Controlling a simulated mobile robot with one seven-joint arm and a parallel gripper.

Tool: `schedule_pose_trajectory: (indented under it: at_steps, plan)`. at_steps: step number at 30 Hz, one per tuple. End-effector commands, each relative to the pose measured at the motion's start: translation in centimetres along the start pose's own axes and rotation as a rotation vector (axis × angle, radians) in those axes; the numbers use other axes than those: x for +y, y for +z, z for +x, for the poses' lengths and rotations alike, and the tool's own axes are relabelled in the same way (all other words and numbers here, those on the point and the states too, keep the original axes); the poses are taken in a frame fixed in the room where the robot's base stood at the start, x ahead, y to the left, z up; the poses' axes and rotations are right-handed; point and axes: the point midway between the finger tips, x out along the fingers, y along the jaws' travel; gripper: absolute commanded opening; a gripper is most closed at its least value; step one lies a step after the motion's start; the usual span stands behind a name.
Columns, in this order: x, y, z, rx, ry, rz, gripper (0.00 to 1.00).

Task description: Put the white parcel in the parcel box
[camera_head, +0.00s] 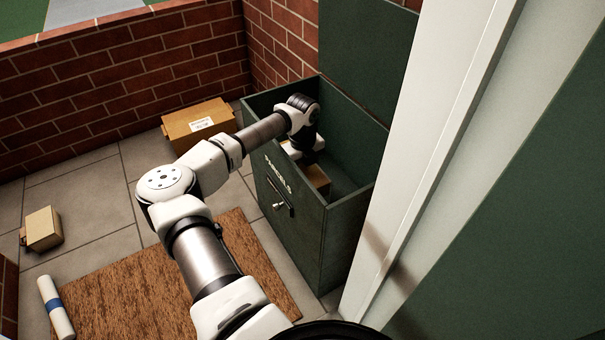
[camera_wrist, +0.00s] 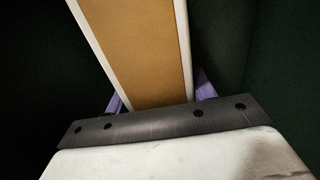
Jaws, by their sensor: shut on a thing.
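The dark green parcel box (camera_head: 340,225) stands open at the top, with "PARCELS" on its front. My gripper (camera_head: 306,152) is down inside its opening. In the wrist view my gripper (camera_wrist: 160,94) has a purple finger on each side of a parcel and is shut on it. This parcel (camera_wrist: 140,50) shows a tan face with white edges; I take it for the white parcel. In the head view a white piece (camera_head: 290,150) shows by the gripper, above a tan surface (camera_head: 317,179) inside the box. Whether the two are one thing I cannot tell. The box floor is mostly hidden.
A brown carton (camera_head: 199,124) with a label lies left of the box. A smaller carton (camera_head: 42,229) and a white roll with a blue band (camera_head: 55,308) lie further left. A brown mat (camera_head: 140,290) is in front. A white post (camera_head: 430,150) stands close on the right.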

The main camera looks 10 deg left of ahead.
Motion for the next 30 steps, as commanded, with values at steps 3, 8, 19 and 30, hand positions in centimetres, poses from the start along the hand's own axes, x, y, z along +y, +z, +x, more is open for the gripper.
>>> schedule_pose_trajectory:
  at_steps: [3, 8, 19, 30]
  plan:
    - [0.0, 0.1, 0.7, -0.002, -0.001, 0.001, 0.15]
    - [0.0, 0.1, 0.6, -0.003, -0.001, 0.001, 0.15]
    - [0.0, 0.0, 0.9, -0.001, 0.001, 0.001, 0.76]
    - [0.0, 0.1, -0.5, -0.002, -0.001, 0.000, 0.76]
